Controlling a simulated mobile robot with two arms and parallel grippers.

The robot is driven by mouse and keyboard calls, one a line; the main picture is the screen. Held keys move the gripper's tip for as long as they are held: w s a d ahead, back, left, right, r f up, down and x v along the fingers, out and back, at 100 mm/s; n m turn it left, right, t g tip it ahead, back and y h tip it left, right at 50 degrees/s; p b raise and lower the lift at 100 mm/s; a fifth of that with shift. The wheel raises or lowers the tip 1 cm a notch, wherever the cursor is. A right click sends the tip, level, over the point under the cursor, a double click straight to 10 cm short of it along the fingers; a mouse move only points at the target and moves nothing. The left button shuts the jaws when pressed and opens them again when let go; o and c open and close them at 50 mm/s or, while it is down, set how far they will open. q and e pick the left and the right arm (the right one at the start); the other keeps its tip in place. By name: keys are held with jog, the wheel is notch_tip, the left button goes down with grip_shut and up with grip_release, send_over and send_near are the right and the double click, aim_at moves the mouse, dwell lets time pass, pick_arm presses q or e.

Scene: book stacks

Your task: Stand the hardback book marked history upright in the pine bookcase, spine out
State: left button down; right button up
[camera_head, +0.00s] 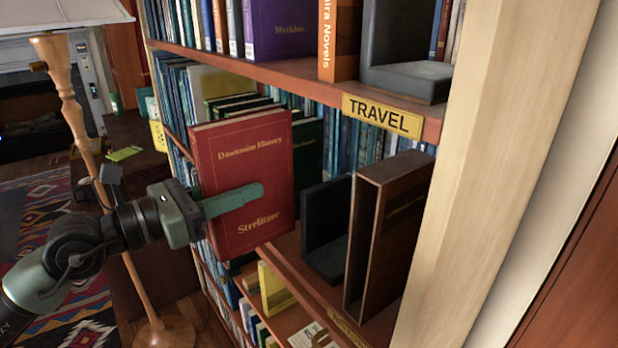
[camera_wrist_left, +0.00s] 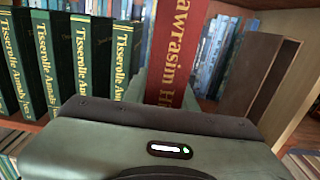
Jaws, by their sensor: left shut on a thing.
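My right gripper is not in view.
Green Tisserolle books (camera_wrist_left: 85,55) stand left of the red book. The shelf above bears a TRAVEL label (camera_head: 382,115). A floor lamp (camera_head: 70,100) stands at the left.

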aim_at(265, 176)
pick_arm(q)
jog(key=x, duration=0.1)
jog(key=p+x, duration=0.1)
jog(key=x, duration=0.2)
jog(key=shift+w+d+r, duration=0.1)
jog(key=shift+d+r, duration=0.2)
jog(key=shift+r, duration=0.1)
jog(key=shift+w+d+f+p, duration=0.5)
jog(key=shift+w+d+f, duration=0.25)
jog(key=shift+d, duration=0.35)
jog(key=shift+w+d+f+p, duration=0.6)
jog(key=shift+w+d, duration=0.3)
jog(key=shift+d, duration=0.15)
jog(key=shift+w+d+f+p, duration=0.45)
jog(key=shift+w+d+f, duration=0.3)
jog(key=shift+d, duration=0.35)
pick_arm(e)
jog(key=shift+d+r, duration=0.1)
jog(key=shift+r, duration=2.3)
pick_arm(q)
jog(key=shift+f, duration=0.1)
jog(key=c, duration=1.3)
grip_release()
jog(key=shift+f, duration=0.15)
jog(key=shift+o, duration=0.9)
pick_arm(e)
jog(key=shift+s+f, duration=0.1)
